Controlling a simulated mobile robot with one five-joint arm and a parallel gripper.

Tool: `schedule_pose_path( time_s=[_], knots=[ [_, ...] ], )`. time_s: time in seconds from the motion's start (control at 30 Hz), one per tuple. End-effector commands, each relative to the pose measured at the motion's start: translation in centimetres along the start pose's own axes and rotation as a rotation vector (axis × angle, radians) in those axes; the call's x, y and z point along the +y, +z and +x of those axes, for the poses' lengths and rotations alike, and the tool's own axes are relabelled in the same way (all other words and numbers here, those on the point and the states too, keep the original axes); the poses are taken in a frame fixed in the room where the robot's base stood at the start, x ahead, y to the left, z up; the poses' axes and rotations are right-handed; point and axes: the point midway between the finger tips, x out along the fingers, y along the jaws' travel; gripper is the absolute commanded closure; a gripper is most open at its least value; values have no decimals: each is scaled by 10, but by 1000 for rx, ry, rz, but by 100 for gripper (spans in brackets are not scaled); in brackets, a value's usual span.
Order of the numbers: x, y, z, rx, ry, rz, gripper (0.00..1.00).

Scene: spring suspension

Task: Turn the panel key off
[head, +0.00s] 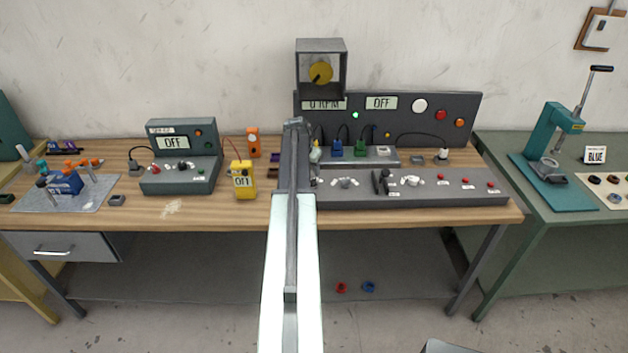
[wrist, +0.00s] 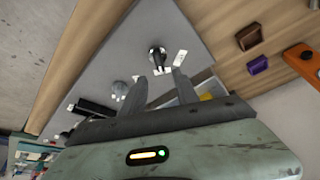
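The long grey control panel (head: 450,200) stands on the right half of the wooden bench. In the wrist view, a dark upright key-like knob (wrist: 157,54) sits near the panel's end, with a white label beside it; I take it to be the panel key. My arm hides that end in the head view. My gripper (wrist: 168,76) is open and empty, its two fingertips just short of the knob and apart from it. In the head view my gripper (head: 295,124) is seen from behind and its fingers are hidden. The panel display (head: 381,103) reads OFF.
A silver knob (wrist: 120,88) and a black lever (wrist: 90,107) stand close by on the panel. Brown (wrist: 249,37) and purple (wrist: 258,65) blocks lie beyond its end. A yellow meter (head: 243,180) stands left of my arm. A yellow-knobbed box (head: 320,46) rises behind.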

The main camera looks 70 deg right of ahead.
Motion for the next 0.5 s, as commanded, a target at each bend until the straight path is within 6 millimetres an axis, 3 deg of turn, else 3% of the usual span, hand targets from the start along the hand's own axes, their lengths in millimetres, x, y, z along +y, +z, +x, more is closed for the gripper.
schedule_pose_path(
  time_s=[0.03, 0.23, 0.5],
  knots=[
    [0, 2, 17, 0, 0, 0, 64],
    [0, 2, 53, 0, 0, -1, 64],
    [0, 0, 59, 0, 0, -1, 64]
  ],
)
